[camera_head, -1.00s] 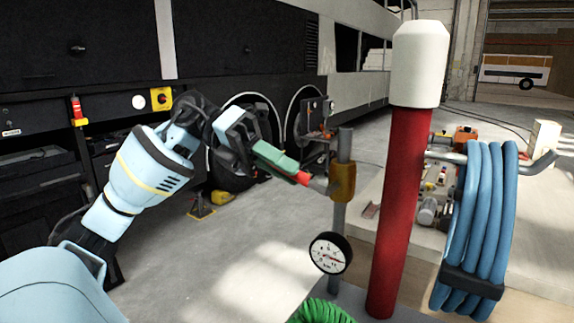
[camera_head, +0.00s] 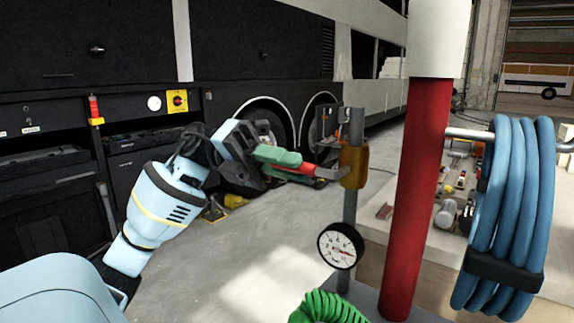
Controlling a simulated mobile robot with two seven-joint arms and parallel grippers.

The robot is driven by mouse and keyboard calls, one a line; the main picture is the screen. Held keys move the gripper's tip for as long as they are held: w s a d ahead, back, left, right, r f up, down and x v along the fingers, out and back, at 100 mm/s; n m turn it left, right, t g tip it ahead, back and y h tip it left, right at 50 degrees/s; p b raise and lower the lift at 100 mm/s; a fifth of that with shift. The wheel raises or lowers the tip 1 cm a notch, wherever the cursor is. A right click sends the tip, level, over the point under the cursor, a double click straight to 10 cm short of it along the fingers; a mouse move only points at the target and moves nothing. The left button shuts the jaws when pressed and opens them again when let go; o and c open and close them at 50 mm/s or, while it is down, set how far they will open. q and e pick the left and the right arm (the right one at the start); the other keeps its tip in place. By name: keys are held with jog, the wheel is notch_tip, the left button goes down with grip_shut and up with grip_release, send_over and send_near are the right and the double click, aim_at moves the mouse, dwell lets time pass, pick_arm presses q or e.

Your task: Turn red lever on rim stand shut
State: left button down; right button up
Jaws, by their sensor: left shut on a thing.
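The red lever (camera_head: 302,169) sticks out to the left of an orange-brown valve body (camera_head: 354,166) on a grey upright pipe (camera_head: 350,213). A bent grey piece joins the lever to the valve. My left gripper (camera_head: 280,160), with green fingers, is shut on the lever's outer end and hides part of it. The lever lies roughly level, across the upright pipe. A round pressure gauge (camera_head: 340,246) sits on the pipe below the valve. My right gripper is not in view.
A thick red post (camera_head: 416,190) with a white top stands just right of the valve. Blue hose coils (camera_head: 510,210) hang further right. A green coiled hose (camera_head: 325,308) lies below the gauge. The dark coach side fills the back left.

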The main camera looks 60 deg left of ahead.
pick_arm(q)
jog(key=c, duration=1.4)
grip_release()
jog(key=b+v, duration=0.1)
jog(key=v, duration=0.7)
jog(key=shift+w+d+r, duration=0.1)
